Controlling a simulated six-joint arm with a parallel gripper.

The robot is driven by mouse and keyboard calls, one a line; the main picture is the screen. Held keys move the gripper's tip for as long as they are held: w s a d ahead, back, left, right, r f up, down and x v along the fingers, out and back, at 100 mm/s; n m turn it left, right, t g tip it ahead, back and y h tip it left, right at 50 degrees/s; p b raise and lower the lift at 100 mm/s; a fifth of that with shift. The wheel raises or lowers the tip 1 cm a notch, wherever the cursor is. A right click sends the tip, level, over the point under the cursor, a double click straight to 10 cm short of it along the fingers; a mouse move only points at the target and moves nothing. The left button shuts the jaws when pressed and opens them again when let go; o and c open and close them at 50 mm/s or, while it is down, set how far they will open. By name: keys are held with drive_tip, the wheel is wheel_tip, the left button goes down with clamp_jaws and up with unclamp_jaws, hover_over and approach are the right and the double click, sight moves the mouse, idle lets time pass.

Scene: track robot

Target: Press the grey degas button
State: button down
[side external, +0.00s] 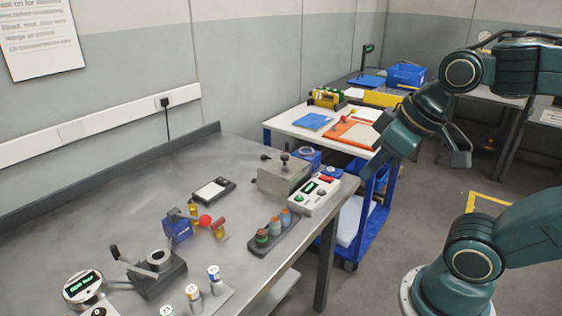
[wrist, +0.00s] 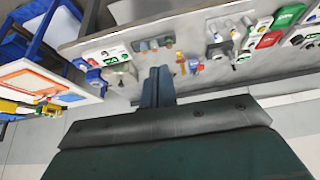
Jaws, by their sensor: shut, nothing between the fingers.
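The white control box (side external: 314,195) stands at the right end of the steel bench, with a green display, a green button, a red button and a small grey button (side external: 321,191). It stands beside a grey metal tank (side external: 283,174) with a lid knob.
A rack of coloured bottles (side external: 273,232) stands just left of the control box. A blue-framed cart (side external: 293,125) with an orange-edged board is behind the bench.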

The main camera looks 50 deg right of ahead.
drive_tip(key=w+d+f+m, duration=0.1)
drive_tip(key=w+d+f, duration=0.15)
drive_tip(key=w, duration=0.65)
drive_tip(key=m+t+y, duration=0.1)
drive_tip(key=m+t, duration=0.3)
drive_tip(key=m, duration=0.3)
hover_over(325, 192)
wheel_tip(325, 192, down, 13)
drive_tip(key=shift+f, duration=0.1)
drive_tip(key=shift+f, duration=4.3)
